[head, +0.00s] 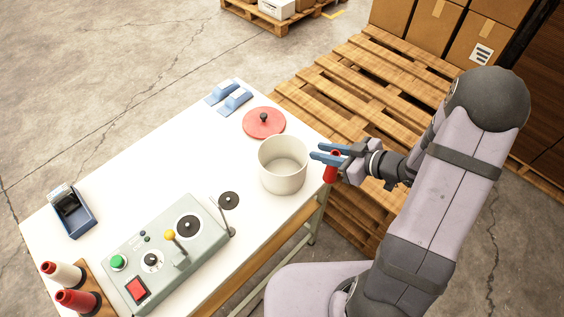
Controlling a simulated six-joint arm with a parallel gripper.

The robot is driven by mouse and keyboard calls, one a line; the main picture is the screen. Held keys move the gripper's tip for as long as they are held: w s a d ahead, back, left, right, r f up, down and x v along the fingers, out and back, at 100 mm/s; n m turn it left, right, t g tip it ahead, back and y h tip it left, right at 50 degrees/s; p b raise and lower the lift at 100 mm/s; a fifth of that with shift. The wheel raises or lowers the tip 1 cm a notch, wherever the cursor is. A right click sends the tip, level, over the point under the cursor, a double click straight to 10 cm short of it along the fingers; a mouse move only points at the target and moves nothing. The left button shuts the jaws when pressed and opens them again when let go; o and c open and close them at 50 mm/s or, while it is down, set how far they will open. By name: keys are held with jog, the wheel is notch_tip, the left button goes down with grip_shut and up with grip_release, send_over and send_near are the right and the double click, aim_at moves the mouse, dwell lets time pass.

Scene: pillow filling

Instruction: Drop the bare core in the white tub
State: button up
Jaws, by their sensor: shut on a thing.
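The white tub (270,181) stands open on the right part of the white table, and its visible inside looks empty. My gripper (318,151), with blue fingers, is just right of the tub's rim. It is shut on a red core (331,172), which hangs below the fingers, outside the tub and near the table's right edge. The fingers hide part of the core, and I cannot tell whether any thread is on it.
A red lid (263,122) with a black knob lies behind the tub. A grey control box (160,262) with a lever stands in front left. White and red spools (64,274) stand on a wooden holder. A wooden pallet (355,85) lies beyond the table.

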jog(key=w+a+r+m+p, duration=0.15)
jog(key=w+a+r, duration=0.3)
jog(key=r, duration=0.45)
jog(key=a+n+p, duration=0.1)
jog(key=a+n, duration=0.1)
jog(key=a, duration=0.5)
jog(key=shift+s+a+f+g+y+p, duration=0.25)
jog(key=shift+s+f+g+y+p, duration=0.05)
jog(key=shift+s+g+p, duration=0.1)
notch_tip(320, 180, down, 6)
jog(key=b, duration=0.6)
jog(key=shift+b, duration=0.35)
jog(key=o, duration=1.1)
jog(key=v, duration=0.7)
jog(key=shift+b, duration=0.4)
